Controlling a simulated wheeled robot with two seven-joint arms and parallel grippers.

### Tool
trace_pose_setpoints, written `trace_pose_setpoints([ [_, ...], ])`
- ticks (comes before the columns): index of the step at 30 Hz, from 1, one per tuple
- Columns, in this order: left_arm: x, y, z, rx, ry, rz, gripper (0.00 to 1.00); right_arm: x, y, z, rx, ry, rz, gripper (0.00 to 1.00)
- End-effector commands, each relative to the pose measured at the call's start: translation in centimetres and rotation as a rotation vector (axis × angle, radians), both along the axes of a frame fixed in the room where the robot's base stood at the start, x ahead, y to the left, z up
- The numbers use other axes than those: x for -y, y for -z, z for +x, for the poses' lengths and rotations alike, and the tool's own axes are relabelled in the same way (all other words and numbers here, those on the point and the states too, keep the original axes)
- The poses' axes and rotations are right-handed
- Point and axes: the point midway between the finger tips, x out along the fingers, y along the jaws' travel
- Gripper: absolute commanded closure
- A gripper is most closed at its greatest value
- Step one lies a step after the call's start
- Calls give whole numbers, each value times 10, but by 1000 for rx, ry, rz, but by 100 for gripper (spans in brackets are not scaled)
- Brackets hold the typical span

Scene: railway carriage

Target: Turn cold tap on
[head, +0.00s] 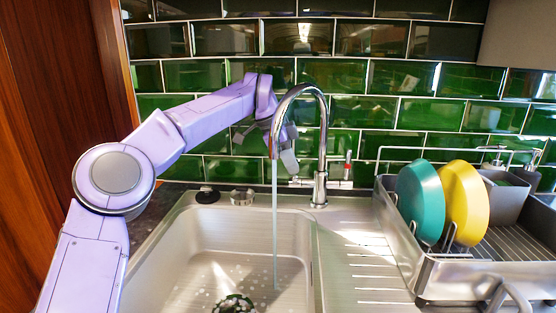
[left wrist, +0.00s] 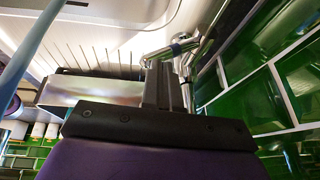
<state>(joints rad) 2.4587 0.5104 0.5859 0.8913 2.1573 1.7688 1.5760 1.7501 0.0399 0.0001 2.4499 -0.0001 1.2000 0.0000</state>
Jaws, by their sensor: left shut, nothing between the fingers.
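The chrome tap (head: 320,150) stands upright at the back of the sink, its spout curving over the basin. A thin stream of water (head: 275,225) runs from the spout into the basin. A red-marked handle (head: 348,160) is at the right of the tap's base. My left gripper (head: 289,163) is behind the spout and left of the tap's upright, partly hidden by the spout. In the left wrist view, its shut, empty fingers (left wrist: 165,86) point toward chrome tap parts with a blue band (left wrist: 178,48). I cannot tell whether they touch. My right gripper is not in view.
The steel sink basin (head: 215,222) has a drain (head: 234,303). At the right, a dish rack (head: 430,270) holds a teal plate (head: 420,200) and a yellow plate (head: 463,200). Green tiles (head: 390,110) cover the wall close behind the tap. A wooden panel (head: 50,100) stands at the left.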

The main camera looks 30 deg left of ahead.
Motion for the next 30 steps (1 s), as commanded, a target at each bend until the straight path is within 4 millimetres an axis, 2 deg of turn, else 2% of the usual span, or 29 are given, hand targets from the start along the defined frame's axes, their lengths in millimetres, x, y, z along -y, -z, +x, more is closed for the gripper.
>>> trace_pose_setpoints([
  [8, -3, -3, -1, -1, -4, 0, 100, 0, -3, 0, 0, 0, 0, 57],
  [11, -6, -16, -3, 0, -4, -1, 100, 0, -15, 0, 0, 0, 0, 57],
  [18, -23, -72, -11, 0, -3, -1, 100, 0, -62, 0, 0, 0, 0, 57],
  [21, -29, -86, -14, -1, -3, -1, 100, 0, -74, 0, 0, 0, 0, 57],
  [25, -33, -94, -16, -1, -2, 0, 100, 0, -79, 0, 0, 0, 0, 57],
  [30, -33, -93, -17, -1, -1, 1, 100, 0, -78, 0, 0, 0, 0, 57],
])
